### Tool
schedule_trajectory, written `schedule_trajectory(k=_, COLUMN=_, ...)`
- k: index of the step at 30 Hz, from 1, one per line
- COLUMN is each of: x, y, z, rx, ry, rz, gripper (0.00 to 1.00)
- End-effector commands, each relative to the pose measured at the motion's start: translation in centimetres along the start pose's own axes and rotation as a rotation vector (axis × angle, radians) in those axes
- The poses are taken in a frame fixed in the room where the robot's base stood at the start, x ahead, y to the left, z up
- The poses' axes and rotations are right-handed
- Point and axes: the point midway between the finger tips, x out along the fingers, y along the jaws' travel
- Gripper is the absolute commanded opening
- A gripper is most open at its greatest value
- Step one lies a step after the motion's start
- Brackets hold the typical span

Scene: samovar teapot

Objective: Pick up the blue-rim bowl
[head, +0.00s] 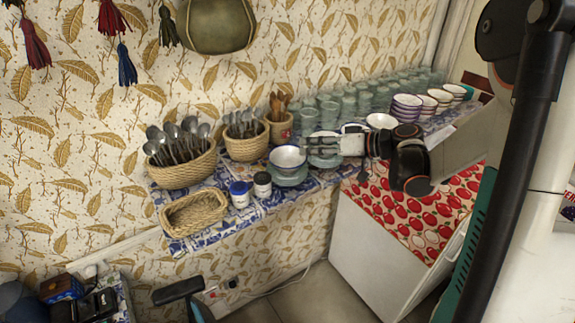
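A white bowl with a dark blue rim (288,161) sits upright on a stack of pale green saucers (288,177) on the shelf, near the middle of the head view. My gripper (306,146) reaches in from the right, with its fingertips close to the bowl's right rim. Whether they touch the rim, and whether the fingers are apart or closed, is too small to tell. The bowl is not visibly lifted. The gripper partly covers another saucer stack (325,160) just behind it.
Two small jars (240,194) and an empty wicker basket (193,213) stand left of the bowl. Baskets of spoons (187,171) stand behind. Rows of glasses (350,100) and more bowls (407,108) crowd the shelf's right. A red-patterned cloth (415,205) covers the white cabinet.

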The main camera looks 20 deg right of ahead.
Motion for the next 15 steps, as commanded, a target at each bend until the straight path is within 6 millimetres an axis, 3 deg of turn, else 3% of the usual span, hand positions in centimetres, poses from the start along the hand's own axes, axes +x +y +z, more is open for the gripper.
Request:
schedule_trajectory(k=5, x=2.5, y=0.0, z=0.1, rx=-0.002, ry=-0.001, rz=-0.002, gripper=0.20)
schedule_trajectory(k=12, x=2.7, y=0.1, z=0.0, rx=0.000, ry=0.000, rz=0.000, gripper=0.20)
schedule_trajectory(k=15, x=2.7, y=0.1, z=0.0, rx=0.000, ry=0.000, rz=0.000, gripper=0.00)
